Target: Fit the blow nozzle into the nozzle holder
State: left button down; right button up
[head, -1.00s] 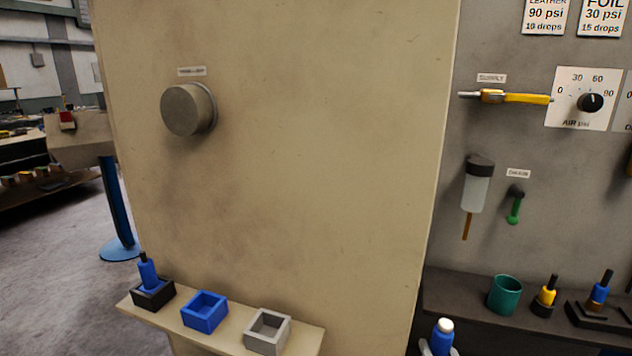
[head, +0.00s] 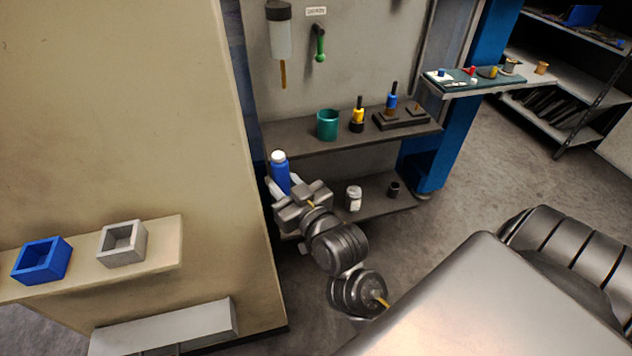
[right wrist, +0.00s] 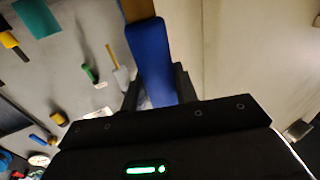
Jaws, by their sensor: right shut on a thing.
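My right gripper (head: 285,190) is shut on a blue bottle-shaped piece (head: 280,168) with a white top, held upright in front of the panel's lower shelves. No label marks it as the blow nozzle. The blue piece also shows in the right wrist view (right wrist: 150,58), between the dark fingers, with a tan end at the top edge. On the pale ledge at left are a blue open square box (head: 42,261) and a grey open square box (head: 122,243), both empty. I cannot tell which fitting is the nozzle holder. My left gripper is out of view.
The upper shelf (head: 295,137) holds a teal cup (head: 327,125), a yellow piece (head: 357,115) and a blue piece (head: 391,103) on a dark base. A white jar (head: 353,198) stands lower. The beige cabinet wall (head: 150,120) is close left of the gripper.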

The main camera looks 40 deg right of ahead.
aim_at(392, 194)
jog(key=z, duration=1.5)
jog(key=i, duration=0.15)
jog(key=u, duration=0.35)
